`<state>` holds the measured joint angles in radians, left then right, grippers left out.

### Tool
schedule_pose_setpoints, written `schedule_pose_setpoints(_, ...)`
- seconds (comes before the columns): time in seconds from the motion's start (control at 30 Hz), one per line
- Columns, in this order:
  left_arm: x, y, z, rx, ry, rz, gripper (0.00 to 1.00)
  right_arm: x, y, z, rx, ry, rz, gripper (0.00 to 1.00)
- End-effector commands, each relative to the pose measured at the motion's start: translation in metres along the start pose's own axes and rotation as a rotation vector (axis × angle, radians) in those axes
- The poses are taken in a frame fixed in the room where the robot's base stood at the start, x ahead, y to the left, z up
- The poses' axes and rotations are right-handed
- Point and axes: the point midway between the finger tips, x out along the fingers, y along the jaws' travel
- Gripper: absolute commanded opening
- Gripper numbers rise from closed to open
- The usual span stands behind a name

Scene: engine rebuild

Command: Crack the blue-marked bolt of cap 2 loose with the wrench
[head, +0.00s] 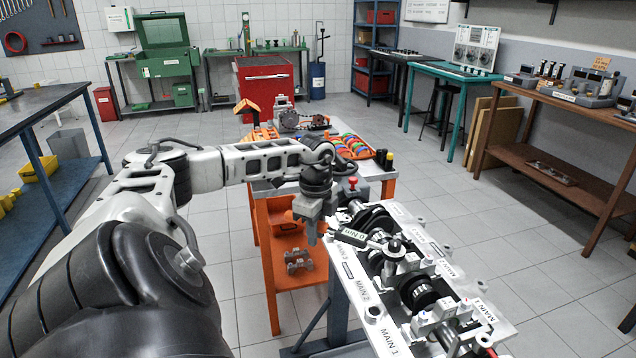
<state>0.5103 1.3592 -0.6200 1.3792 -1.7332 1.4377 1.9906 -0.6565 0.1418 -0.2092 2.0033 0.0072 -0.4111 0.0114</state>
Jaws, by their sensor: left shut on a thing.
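My left gripper (313,232) points down at the left edge of the engine block (352,272). It is shut on the wrench (352,238), whose dark handle with white lettering runs right from the fingers. The wrench's far end reaches an upright dark and silver piece (393,247) over the block, near the "MAIN 2" label (362,291). The exact contact there is too small to tell. I cannot make out a blue mark on any bolt; the cap 2 bolts are partly hidden. My right gripper is not in view.
Dark crankshaft parts (420,293) lie along the block. Behind it, an orange-framed cart (268,262) carries an orange tray with coloured rings (352,146) and a small engine assembly (287,118). A brown bench (570,101) stands at right. The floor right of the block is clear.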

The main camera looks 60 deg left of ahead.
Motion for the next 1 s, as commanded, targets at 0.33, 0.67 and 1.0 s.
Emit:
schedule_pose_setpoints(0.33,0.000,0.001,0.000,-0.004,0.000,0.002,0.00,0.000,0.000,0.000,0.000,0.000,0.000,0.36)
schedule_pose_setpoints(0.67,-0.001,0.010,0.001,-0.053,-0.003,0.002,0.00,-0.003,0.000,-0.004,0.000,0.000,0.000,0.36)
schedule_pose_setpoints(1.0,0.000,0.019,-0.001,-0.102,-0.001,0.002,0.00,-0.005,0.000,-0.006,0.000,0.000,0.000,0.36)
